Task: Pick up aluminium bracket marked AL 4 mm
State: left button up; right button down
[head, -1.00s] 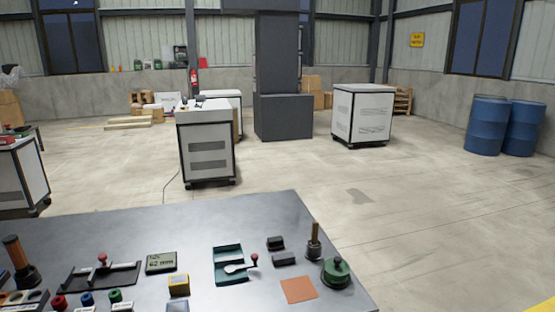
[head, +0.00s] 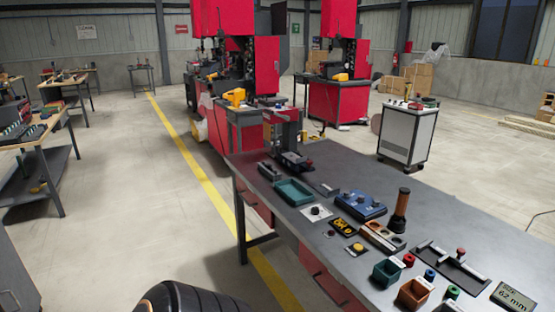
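I cannot make out a bracket marked AL 4 mm in the head view. Small white labels stand on a green bin (head: 386,272) and an orange-brown bin (head: 412,294) near the front of the dark workbench (head: 460,226), but their print is too small to read. A white plate (head: 316,212) with a small dark piece on it lies on the bench, left of a blue fixture (head: 358,205). A teal tray (head: 293,192) sits near the bench's left edge and looks empty. Neither gripper is in view.
Open floor with a yellow line (head: 205,178) lies left.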

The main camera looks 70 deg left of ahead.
aim_at(294, 155)
jog(key=u, duration=2.15)
jog(key=i+j+z, duration=0.1)
jog(key=i+j, duration=0.2)
jog(key=i+j+z, duration=0.1)
jog(key=i+j, duration=0.5)
jog(key=j, duration=0.15)
jog(key=i+j+z, duration=0.15)
jog(key=i+j, duration=0.15)
jog(key=i+j+z, duration=0.1)
jog(key=i+j, duration=0.15)
jog(key=j, duration=0.25)
jog(key=i+j+z, duration=0.1)
jog(key=i+j, duration=0.15)
jog(key=j, duration=0.2)
jog(key=i+j+z, duration=0.1)
jog(key=i+j, duration=0.15)
jog(key=j, duration=0.2)
